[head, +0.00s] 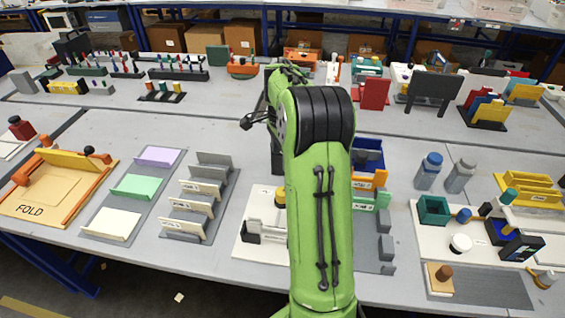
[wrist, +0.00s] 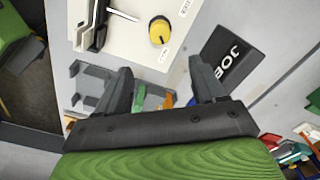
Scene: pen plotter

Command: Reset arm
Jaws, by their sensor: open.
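My green arm (head: 320,200) rises through the middle of the head view and bends away over the table. In the wrist view my gripper (wrist: 160,68) has its two dark fingers spread wide, with nothing held between them. A white board (wrist: 125,35) with a yellow knob (wrist: 159,30) and a black and white holder lies beyond the fingertips. In the head view the white board (head: 246,252) is partly hidden behind my arm.
Left of my arm stand a grey slotted rack (head: 205,200), a tray with coloured cards (head: 105,218) and a FOLD board (head: 40,208). To the right are two bottles (head: 429,170) and a white board with bins (head: 425,240). Racks of small items line the back.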

